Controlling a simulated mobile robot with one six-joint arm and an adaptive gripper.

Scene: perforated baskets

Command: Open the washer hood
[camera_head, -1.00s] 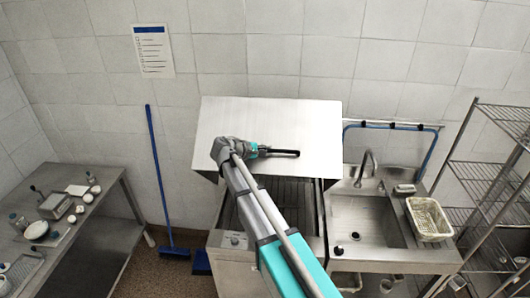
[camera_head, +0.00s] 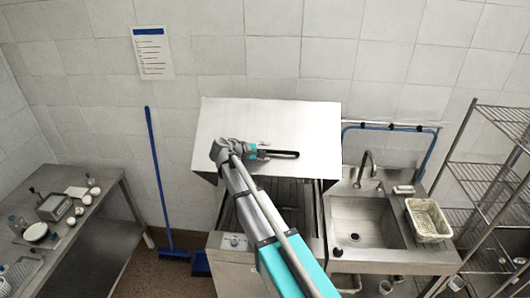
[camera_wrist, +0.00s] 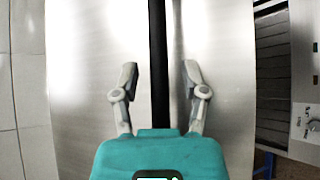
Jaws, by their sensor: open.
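The washer hood (camera_head: 230,122) is a pale metal box-like cover, raised above the washer base (camera_head: 232,256), with the dark interior showing below its lower edge. A black bar handle (camera_head: 285,154) runs across the hood's front. My gripper (camera_wrist: 159,76) is open, with one finger on each side of the handle, which also shows in the wrist view (camera_wrist: 158,50). I see gaps between the fingers and the bar, and cannot tell whether either touches it. In the head view my gripper (camera_head: 258,152) is at the left part of the handle, and my wrist hides the handle's left end.
A sink (camera_head: 366,222) with a faucet and a perforated basket (camera_head: 428,220) stands to the right of the washer. A wire shelf (camera_head: 490,185) is at the far right. A metal table (camera_head: 105,215) with small items stands at the left. A blue broom (camera_head: 158,180) leans on the wall.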

